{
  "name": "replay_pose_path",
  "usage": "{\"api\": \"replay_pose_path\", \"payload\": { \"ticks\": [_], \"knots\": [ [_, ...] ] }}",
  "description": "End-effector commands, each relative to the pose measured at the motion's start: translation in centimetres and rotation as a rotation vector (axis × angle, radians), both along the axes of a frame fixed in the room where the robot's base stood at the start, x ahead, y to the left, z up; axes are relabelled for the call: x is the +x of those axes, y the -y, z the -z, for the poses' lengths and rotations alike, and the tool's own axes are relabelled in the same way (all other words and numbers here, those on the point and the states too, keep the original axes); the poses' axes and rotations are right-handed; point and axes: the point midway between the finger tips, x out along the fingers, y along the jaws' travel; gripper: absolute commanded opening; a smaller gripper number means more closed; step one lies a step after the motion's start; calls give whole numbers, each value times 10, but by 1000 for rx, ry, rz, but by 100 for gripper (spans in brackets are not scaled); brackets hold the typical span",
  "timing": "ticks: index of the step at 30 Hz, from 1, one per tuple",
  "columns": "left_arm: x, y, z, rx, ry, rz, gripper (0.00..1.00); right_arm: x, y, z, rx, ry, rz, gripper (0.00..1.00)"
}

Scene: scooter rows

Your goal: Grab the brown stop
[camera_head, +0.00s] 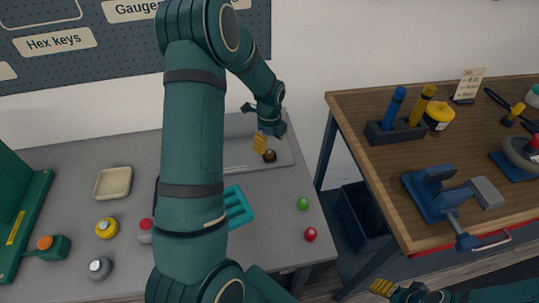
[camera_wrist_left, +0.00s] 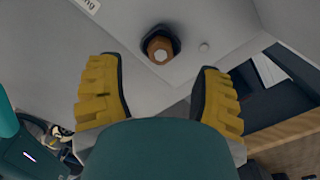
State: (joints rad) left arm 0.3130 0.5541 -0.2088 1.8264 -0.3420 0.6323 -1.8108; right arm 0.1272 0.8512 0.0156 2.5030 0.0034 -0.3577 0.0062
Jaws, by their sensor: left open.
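The brown stop (camera_head: 270,156) is a small dark and brown round piece at the back of the grey bench, on a pale tray-like surface (camera_head: 284,154). In the left wrist view the brown stop (camera_wrist_left: 160,46) shows a brown body with a pale centre and a dark rim. My left gripper (camera_head: 260,143) is just beside and above it. Its yellow fingers (camera_wrist_left: 158,82) are open and apart, with the stop beyond the tips, between their lines and not touched. My right gripper (camera_head: 382,288) shows only in part at the bottom edge; its opening is unclear.
On the grey bench are a teal tray (camera_head: 238,207), a green ball (camera_head: 303,204), a red ball (camera_head: 311,234) and a beige dish (camera_head: 113,182). A wooden table (camera_head: 385,183) with a blue vise (camera_head: 430,192) stands right, across a gap. My left arm hides the bench's middle.

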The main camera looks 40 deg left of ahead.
Motion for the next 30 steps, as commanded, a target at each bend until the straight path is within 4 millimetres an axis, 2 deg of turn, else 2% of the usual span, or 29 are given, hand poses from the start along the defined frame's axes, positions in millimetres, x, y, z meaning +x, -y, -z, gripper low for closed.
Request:
{"api": "replay_pose_path", "payload": {
  "ticks": [9,17,18,23,30],
  "knots": [
    [0,-1,44,-1,-3,1,66,-2,0,8,2,-6,-4,54],
    [1,-1,47,0,-1,0,66,-3,0,8,2,-7,-5,54],
    [1,-1,47,-1,-1,1,61,-3,0,8,2,-7,-5,54],
    [1,-1,47,-1,-1,1,5,-3,0,8,2,-6,-4,54],
    [1,-1,47,-1,-1,1,3,-3,0,8,2,-6,-4,54]
  ]
}}
